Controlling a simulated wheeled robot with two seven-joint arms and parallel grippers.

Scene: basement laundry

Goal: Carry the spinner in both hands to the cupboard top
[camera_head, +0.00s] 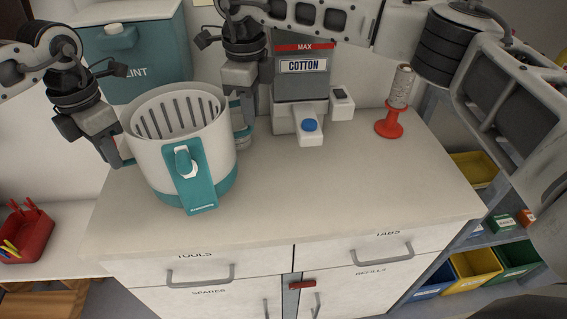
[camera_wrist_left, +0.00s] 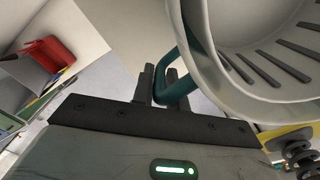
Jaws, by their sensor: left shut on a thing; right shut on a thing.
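The spinner (camera_head: 180,145) is a white tub with a slotted basket, a teal base and a teal front panel. It is upright over the left end of the pale cupboard top (camera_head: 340,190); I cannot tell if its base touches. My left gripper (camera_head: 120,158) is shut on the teal handle at its left side. In the left wrist view the fingers (camera_wrist_left: 162,85) close around that handle (camera_wrist_left: 180,75), beside the tub wall (camera_wrist_left: 215,80). My right gripper (camera_head: 241,105) is at the spinner's right side, shut on the far-side handle, which is mostly hidden.
A teal LINT bin (camera_head: 140,65) stands behind the spinner. A grey COTTON dispenser (camera_head: 301,85) and a spool on a red stand (camera_head: 390,122) stand at the back. The top's middle and front right are clear. A red tray (camera_head: 26,232) is at far left.

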